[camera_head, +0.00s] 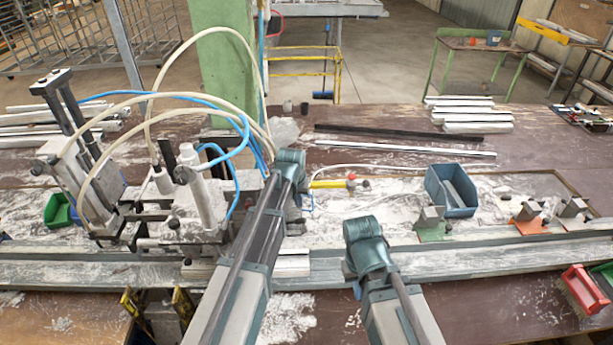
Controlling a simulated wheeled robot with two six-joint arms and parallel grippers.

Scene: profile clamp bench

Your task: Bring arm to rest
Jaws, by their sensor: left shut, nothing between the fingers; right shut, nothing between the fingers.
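My two arms come up from the bottom edge. The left arm reaches a teal joint over the middle of the bench, just right of the clamp fixture. The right arm is lower, its teal joint over the bench's front rail. I make out no fingertips of either gripper; the arm links and joints hide what lies under and behind them. I see nothing carried by either arm.
The clamp fixture (208,200) with hoses stands left of my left arm. A blue bin (451,190) and small metal blocks (528,218) are to the right. White profiles (467,115) lie at the back. The right front bench is mostly clear.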

